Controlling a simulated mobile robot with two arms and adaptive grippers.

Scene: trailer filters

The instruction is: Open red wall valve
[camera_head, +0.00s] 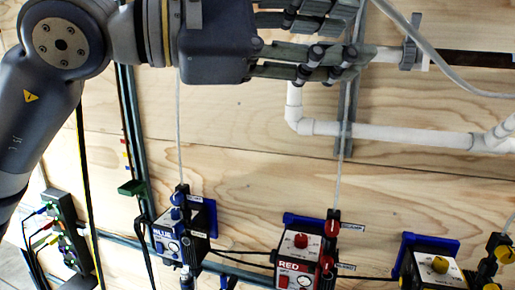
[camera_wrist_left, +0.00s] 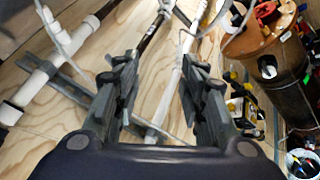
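I cannot make out a red wall valve for certain. A box labelled RED (camera_head: 300,255), with a red knob (camera_head: 301,241) on top, stands low against the plywood wall in the head view. A small red fitting (camera_head: 332,223) is beside it. My left gripper (camera_head: 352,44) is well above that box, in front of the wall and its pipes, with its fingers pointing right. In the left wrist view its fingers (camera_wrist_left: 158,78) are apart, with nothing gripped. A white pipe (camera_wrist_left: 178,62) shows in the gap beyond them. The gripper hides part of the wall and piping. My right gripper is not in view.
White piping (camera_head: 400,133) runs along the wall below the gripper. A box labelled BLUE (camera_head: 170,237) and a yellow-knobbed box (camera_head: 437,265) flank the RED box. A brown cylinder (camera_wrist_left: 262,45) and a bucket (camera_wrist_left: 302,163) with coloured things are at the right in the wrist view.

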